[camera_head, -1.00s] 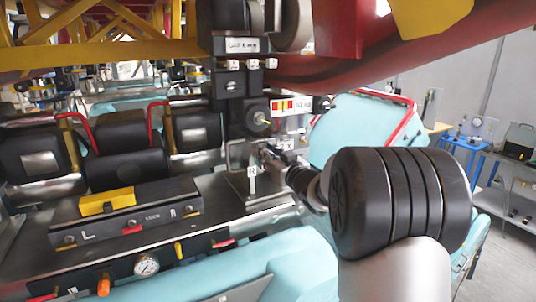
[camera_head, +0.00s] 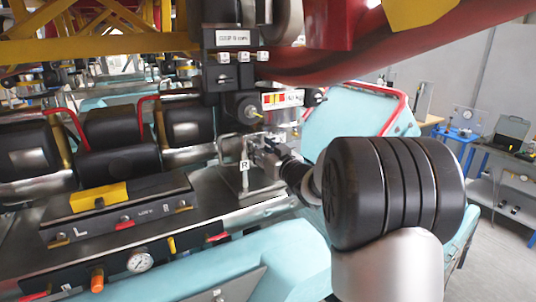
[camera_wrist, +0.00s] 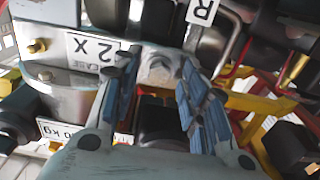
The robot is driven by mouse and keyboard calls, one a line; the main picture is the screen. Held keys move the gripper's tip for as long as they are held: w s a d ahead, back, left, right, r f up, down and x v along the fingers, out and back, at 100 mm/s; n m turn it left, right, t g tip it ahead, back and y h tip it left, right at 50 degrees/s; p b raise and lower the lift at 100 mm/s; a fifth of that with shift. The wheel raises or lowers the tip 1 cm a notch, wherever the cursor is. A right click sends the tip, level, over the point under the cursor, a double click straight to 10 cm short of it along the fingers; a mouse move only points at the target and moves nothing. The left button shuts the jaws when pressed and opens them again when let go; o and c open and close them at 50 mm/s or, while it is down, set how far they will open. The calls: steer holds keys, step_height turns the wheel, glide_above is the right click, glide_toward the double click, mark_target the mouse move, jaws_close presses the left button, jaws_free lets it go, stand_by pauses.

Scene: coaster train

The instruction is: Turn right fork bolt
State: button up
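My gripper (camera_head: 259,150) reaches in from the right, close to the metal bracket that carries a white R tag (camera_head: 244,165). In the wrist view my gripper (camera_wrist: 159,60) shows two blue-padded fingers standing well apart. A small silver metal piece (camera_wrist: 158,68) with a dark notch lies between and just beyond the fingertips. It may be the right fork bolt, but the view is blurred. I cannot tell whether the pads touch it. The R tag also shows at the top of the wrist view (camera_wrist: 203,10). My wrist and fingers partly cover the bracket in the head view.
A black column (camera_head: 229,85) stands just above the bracket. A red tube (camera_head: 410,45) crosses overhead.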

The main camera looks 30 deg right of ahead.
steer(key=s, duration=1.1)
steer(key=shift+s+d, duration=0.15)
steer(key=shift+s, duration=0.1)
